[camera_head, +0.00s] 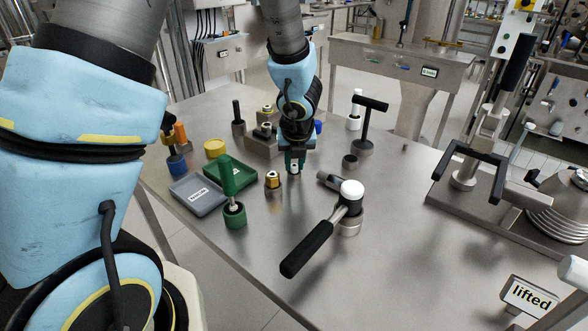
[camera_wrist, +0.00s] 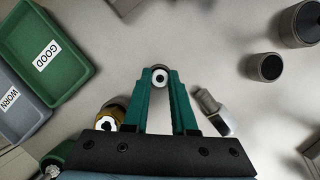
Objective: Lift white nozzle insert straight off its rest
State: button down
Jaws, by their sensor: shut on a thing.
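The white nozzle insert (camera_wrist: 160,77) shows in the wrist view as a small white ring with a dark hole, held between my fingertips. My gripper (camera_wrist: 160,73) is shut on it, with one teal finger on each side. In the head view my gripper (camera_head: 294,170) points down over the middle of the table, and the insert (camera_head: 294,167) shows as a small white spot between the fingers. Its rest is not clearly visible under the fingers, so I cannot tell whether the insert still touches it.
A brass-topped piece (camera_head: 273,181) stands close left of my gripper. Left lie a green GOOD tray (camera_wrist: 72,70), a grey WORN tray (camera_head: 198,196) and a green-handled tool (camera_head: 229,178). Right are a white-headed mallet (camera_head: 308,248) and a T-handle tool (camera_head: 367,124).

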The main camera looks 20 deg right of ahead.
aim_at(294, 167)
dwell(0.3)
jog(key=shift+r+p, duration=3.35)
jog(key=shift+r, duration=0.1)
jog(key=shift+f, duration=0.1)
